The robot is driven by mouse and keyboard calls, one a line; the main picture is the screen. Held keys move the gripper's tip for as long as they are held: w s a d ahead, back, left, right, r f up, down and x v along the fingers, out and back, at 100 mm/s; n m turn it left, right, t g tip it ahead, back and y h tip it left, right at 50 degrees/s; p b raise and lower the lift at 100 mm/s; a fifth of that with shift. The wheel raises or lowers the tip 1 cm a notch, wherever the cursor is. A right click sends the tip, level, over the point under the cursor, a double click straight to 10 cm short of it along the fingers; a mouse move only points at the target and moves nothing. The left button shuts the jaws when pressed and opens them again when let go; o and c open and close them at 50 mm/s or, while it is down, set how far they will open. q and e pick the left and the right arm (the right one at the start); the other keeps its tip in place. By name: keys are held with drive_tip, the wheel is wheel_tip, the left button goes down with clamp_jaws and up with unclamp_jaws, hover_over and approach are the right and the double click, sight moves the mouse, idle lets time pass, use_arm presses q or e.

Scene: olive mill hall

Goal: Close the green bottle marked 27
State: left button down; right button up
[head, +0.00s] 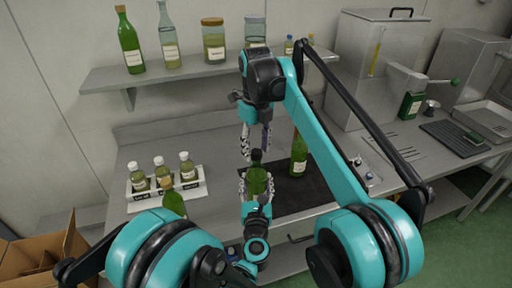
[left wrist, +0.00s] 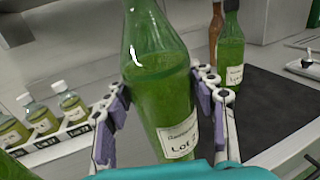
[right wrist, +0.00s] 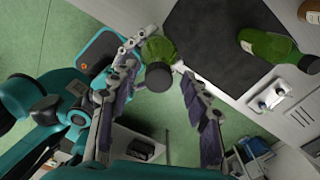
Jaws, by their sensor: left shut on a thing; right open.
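A green bottle (head: 256,182) stands upright in my left gripper (head: 257,176), which is shut on its body. In the left wrist view the bottle (left wrist: 160,75) has a white label reading "Lot 2", with the rest hidden by a finger. A dark cap (right wrist: 159,76) shows on top of the bottle in the right wrist view; I cannot tell how tightly it sits. My right gripper (head: 255,152) points down just above the bottle. In the right wrist view its fingers (right wrist: 165,100) are open and spread to either side of the cap.
Another green bottle (head: 299,154) stands on the black mat (head: 290,194) to the right. A white rack (head: 150,192) of small bottles is at left, with a green bottle (head: 173,204) before it. A shelf (head: 180,72) with bottles and jars hangs behind.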

drive_tip(key=shift+r, duration=2.3)
drive_tip(key=shift+c, duration=0.4)
drive_tip(key=n, duration=0.4)
drive_tip(key=shift+r+n, duration=0.2)
drive_tip(key=shift+n, duration=0.1)
drive_tip(key=n, duration=0.4)
drive_tip(key=shift+r+n, duration=0.2)
drive_tip(key=shift+n, duration=0.2)
drive_tip(key=n, duration=0.7)
drive_tip(key=shift+r, duration=0.3)
drive_tip(key=n, duration=0.4)
drive_tip(key=shift+r, duration=0.2)
drive_tip(key=n, duration=0.5)
drive_tip(key=shift+r, duration=0.2)
drive_tip(key=n, duration=0.4)
drive_tip(key=shift+r+n, duration=0.15)
drive_tip(key=shift+n, duration=0.25)
drive_tip(key=n, duration=0.6)
drive_tip(key=shift+s+r, duration=0.1)
drive_tip(key=shift+r, duration=0.15)
